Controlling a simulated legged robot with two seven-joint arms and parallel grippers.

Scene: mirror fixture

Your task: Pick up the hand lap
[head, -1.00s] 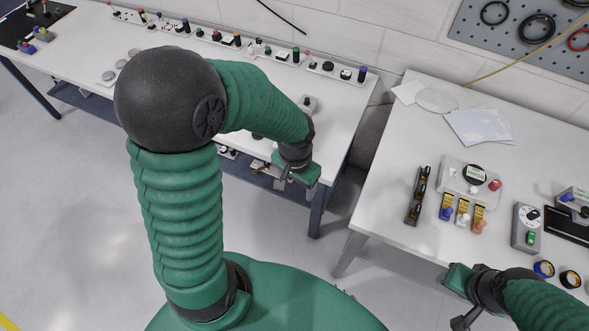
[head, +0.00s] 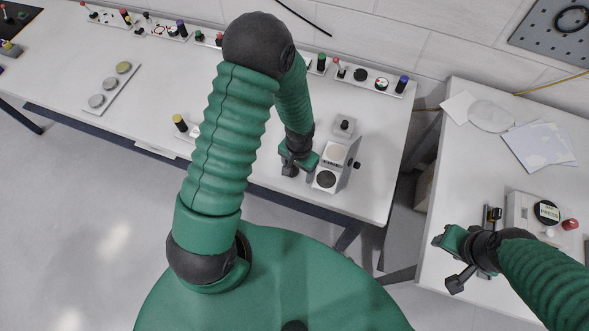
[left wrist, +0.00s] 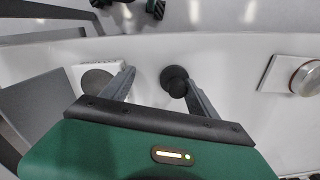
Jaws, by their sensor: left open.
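My left gripper (head: 290,168) is over the long bench, just left of a grey-white fixture. In the left wrist view its two fingers (left wrist: 160,90) are apart. A black round-topped knob on a stem (left wrist: 174,78) stands near the inner side of the right finger; it may be the hand lap, but I cannot tell for sure. Nothing is visibly gripped. The knob is not clear in the head view, where my arm and gripper cover that spot. My right gripper (head: 440,245) is by the front edge of the right table; its fingers are too small to read.
The fixture (head: 334,163) has two round faces and a black side knob, with a small grey block (head: 343,127) behind it. A plate with metal discs (head: 110,88) lies further left. Small parts line the bench's back. Papers (head: 540,145) and a switch box (head: 525,210) are on the right table.

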